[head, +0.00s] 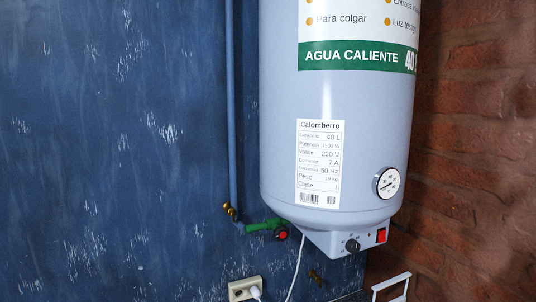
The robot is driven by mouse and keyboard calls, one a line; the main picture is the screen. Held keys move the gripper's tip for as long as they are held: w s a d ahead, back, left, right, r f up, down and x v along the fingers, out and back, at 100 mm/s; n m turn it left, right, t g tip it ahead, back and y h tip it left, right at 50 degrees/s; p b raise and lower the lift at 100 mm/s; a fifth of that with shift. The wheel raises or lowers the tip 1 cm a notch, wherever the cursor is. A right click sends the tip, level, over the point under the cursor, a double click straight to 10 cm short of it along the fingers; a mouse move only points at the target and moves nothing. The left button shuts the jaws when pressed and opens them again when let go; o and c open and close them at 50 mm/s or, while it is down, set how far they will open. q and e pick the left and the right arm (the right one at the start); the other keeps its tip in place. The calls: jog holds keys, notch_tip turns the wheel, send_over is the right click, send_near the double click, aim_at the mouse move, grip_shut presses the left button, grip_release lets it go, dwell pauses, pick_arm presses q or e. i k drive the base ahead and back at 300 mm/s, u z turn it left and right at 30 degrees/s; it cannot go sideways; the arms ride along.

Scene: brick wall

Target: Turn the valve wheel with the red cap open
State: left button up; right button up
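A small valve wheel with a red cap (282,233) sits under the lower left of the water heater, at the right end of a green valve body (260,226). The wheel is dark around the red centre. The valve joins a brass elbow (230,211) at the foot of a blue pipe on the wall. Whether the valve is open or closed I cannot tell. Neither of my grippers is in the head view.
The grey water heater (280,150) hangs over the valve, with a gauge (387,183) and a control box (345,242) with a knob and red switch. A white cable (297,268) hangs nearby. A socket (244,289) and a white frame (391,284) are below.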

aim_at(281, 232)
jog(key=z, duration=1.1)
jog(key=k, duration=0.85)
jog(key=u, duration=0.75)
jog(key=i, duration=0.5)
